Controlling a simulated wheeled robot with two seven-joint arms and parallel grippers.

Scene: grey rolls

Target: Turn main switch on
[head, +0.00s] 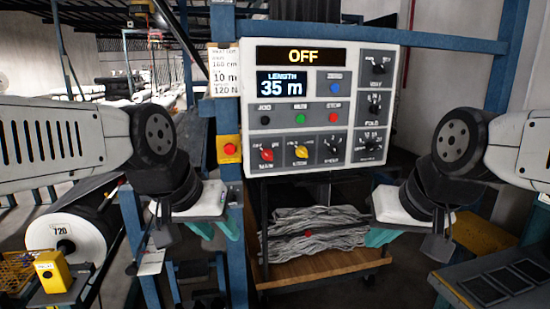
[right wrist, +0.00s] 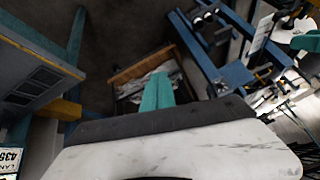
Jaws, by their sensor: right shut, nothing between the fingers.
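The grey control panel (head: 318,100) faces me at the upper middle. Its red main knob (head: 267,154) is at the lower left, and the display (head: 301,56) reads OFF. My left gripper (head: 228,228) hangs below and left of the panel, apart from the knob; its finger gap is unclear. My right gripper (head: 378,238) is below and right of the panel, away from the knob. In the right wrist view the teal fingers of the right gripper (right wrist: 158,92) are together and empty.
A yellow box with a red button (head: 229,149) is on the blue post left of the panel. A wooden cart (head: 320,267) with grey material (head: 310,232) stands below the panel. A white roll (head: 66,240) is at left. The space before the panel face is clear.

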